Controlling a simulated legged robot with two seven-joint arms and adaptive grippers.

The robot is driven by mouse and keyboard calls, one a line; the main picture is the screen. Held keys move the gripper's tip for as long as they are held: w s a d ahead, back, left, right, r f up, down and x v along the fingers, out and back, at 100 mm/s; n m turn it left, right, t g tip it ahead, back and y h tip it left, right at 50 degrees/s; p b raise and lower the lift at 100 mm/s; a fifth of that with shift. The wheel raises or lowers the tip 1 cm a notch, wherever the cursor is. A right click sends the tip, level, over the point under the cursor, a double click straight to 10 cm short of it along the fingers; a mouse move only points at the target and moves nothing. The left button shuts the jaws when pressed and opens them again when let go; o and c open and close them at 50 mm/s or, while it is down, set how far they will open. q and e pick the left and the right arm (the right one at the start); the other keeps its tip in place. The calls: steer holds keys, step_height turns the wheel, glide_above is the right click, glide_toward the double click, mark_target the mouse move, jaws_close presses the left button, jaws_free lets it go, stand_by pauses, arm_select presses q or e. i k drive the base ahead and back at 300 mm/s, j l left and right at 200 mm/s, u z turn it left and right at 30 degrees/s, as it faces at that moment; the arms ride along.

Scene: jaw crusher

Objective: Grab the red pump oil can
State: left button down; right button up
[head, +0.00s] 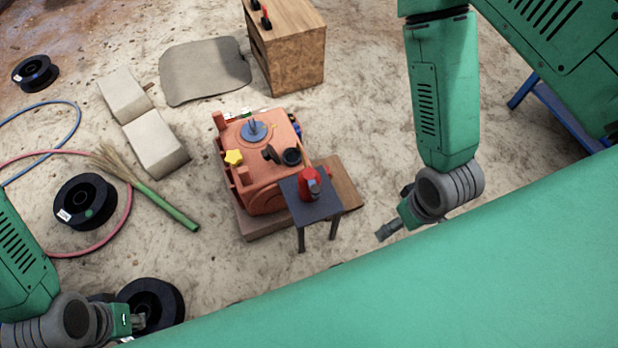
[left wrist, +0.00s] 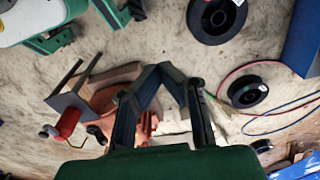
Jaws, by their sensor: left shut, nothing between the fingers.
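The red pump oil can (head: 309,184) stands on a small dark table (head: 325,209) in front of the orange jaw crusher (head: 262,194). In the left wrist view the red can (left wrist: 68,122) shows at the left, beside the dark tabletop (left wrist: 70,103). My left gripper (head: 138,321) is low at the left of the head view, far from the can. In its wrist view its two fingers (left wrist: 160,68) meet at the tips, shut and empty. My right gripper (head: 384,233) is to the right of the small table, apart from the can; its finger opening is too small to tell.
A wooden cabinet (head: 288,58) stands behind the crusher. Pale blocks (head: 156,145), a broom (head: 165,205) and black spools (head: 85,201) lie to the left, with hoses (head: 80,125) on the ground.

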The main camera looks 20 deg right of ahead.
mark_target(308, 176)
steer(key=i+l, duration=0.1)
steer(key=l, duration=0.4)
steer(key=i+l+u, duration=0.1)
steer(key=l, duration=0.35)
steer(key=i+l, duration=0.1)
steer(key=l, duration=0.4)
